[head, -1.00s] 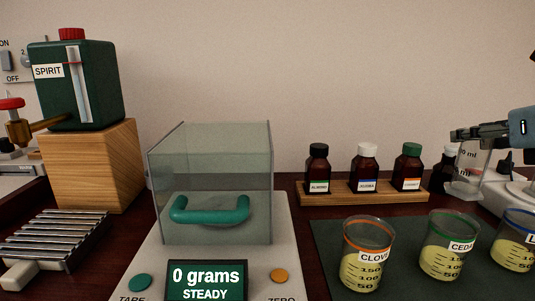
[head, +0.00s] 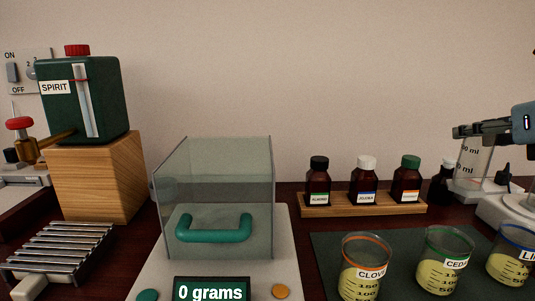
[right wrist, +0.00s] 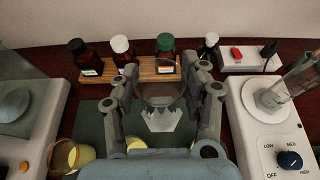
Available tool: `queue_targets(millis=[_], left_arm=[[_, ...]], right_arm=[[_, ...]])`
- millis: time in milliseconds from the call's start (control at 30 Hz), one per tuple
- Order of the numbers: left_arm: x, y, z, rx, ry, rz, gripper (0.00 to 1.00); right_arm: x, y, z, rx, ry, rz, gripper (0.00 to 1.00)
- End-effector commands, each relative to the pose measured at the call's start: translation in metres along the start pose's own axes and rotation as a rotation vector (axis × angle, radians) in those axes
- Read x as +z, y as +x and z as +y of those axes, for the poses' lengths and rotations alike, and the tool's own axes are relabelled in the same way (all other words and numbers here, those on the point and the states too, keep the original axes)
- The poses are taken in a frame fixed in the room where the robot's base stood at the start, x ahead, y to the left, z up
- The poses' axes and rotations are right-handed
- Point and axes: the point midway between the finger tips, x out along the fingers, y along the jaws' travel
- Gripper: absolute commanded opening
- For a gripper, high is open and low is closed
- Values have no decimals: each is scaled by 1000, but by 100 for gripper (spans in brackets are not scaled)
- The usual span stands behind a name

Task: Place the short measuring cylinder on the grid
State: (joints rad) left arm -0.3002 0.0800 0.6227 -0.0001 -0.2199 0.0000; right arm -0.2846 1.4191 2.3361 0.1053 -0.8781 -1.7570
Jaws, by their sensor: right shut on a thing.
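My right gripper (head: 462,132) is at the right edge in the head view, shut on the short measuring cylinder (head: 472,170), a clear vessel with "ml" marks. In the right wrist view the cylinder's round rim (right wrist: 158,95) shows between the two fingers of the gripper (right wrist: 165,90). The cylinder looks upright; I cannot tell how far its base is above the table. The grid (head: 62,250), a rack of parallel metal bars, is at the far left of the head view, well away from the gripper. My left gripper is not in view.
A balance with a clear box (head: 220,200) stands between grid and cylinder. A wooden rack (head: 362,205) holds brown bottles. Labelled beakers (head: 367,270) stand on a dark mat (head: 330,240). A green spirit can (head: 90,105) sits on a wooden block (head: 95,180). A dial device (right wrist: 280,135) is on the right.

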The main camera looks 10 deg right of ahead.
Motion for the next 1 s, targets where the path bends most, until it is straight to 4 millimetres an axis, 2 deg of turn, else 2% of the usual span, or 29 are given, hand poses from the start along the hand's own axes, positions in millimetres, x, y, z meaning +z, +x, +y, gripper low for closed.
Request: queue_targets(millis=[33,233,600,667,833,1000], left_arm=[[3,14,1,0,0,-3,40],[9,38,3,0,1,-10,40],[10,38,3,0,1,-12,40],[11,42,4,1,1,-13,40],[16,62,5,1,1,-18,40],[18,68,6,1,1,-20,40]], right_arm=[[-15,7,0,0,0,1,0],[-42,18,0,0,-1,0,0],[-44,18,0,0,-2,-1,0],[-50,21,0,0,1,0,0],[-83,35,0,0,6,2,0],[-99,42,0,-1,1,0,0]])
